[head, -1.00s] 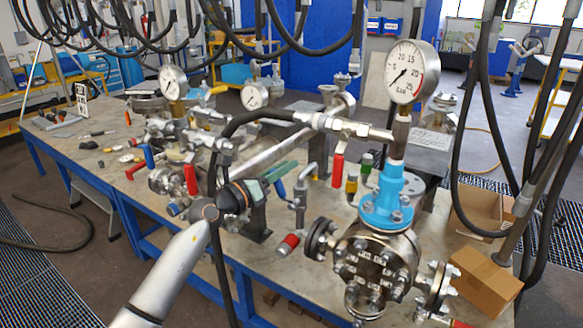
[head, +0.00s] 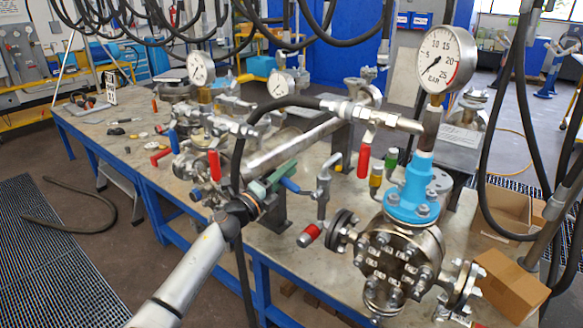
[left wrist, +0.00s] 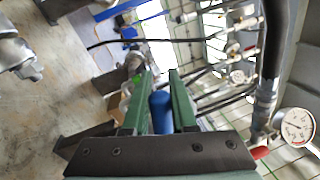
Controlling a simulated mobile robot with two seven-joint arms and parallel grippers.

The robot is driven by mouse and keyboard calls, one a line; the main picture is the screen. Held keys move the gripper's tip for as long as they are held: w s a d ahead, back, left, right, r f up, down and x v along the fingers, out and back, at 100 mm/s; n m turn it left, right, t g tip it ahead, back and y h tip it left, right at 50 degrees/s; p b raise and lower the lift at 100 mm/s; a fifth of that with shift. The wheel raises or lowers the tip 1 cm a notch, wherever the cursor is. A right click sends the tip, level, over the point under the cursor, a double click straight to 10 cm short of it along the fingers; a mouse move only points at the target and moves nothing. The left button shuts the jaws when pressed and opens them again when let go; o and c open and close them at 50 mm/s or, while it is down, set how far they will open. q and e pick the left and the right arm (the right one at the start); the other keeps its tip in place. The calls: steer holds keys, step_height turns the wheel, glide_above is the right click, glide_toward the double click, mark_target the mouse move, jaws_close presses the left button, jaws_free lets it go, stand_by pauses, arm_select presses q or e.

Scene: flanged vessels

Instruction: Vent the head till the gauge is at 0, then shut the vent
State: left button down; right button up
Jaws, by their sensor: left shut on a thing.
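My left gripper (head: 281,178), with green fingers, is shut on the blue vent handle (head: 291,186), which sits beside an upright grey valve and pipe (head: 323,188). The left wrist view shows the blue handle (left wrist: 160,108) between the two green fingers (left wrist: 160,90). The big gauge (head: 447,60), marked in bar, stands on a stem above the blue flange neck (head: 411,196) of the round vessel head (head: 398,258). Its needle points to the lower left, near the low end; the exact reading is too small to tell. My right gripper is not in view.
A red lever (head: 364,160) hangs on the pipe by the gauge, and a red-capped fitting (head: 311,234) juts out below the vent valve. Black hoses hang across the top and right. Two smaller gauges (head: 201,68) stand farther back. A cardboard box (head: 512,287) lies at the right.

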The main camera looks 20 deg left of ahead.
arm_select(q)
steer(key=shift+a+f+n+y, duration=0.2)
steer(key=shift+f+n+y, duration=0.3)
steer(key=shift+f+n, duration=0.95)
steer(key=shift+r+n, duration=0.2)
steer(key=shift+n, duration=0.05)
steer(key=c, duration=0.7)
jaws_free()
steer(key=shift+r, duration=0.1)
steer(key=v, duration=0.6)
steer(key=b+v, duration=0.1)
steer(key=v, duration=0.5)
steer(key=shift+s+f, duration=0.2)
steer(key=shift+f, duration=0.05)
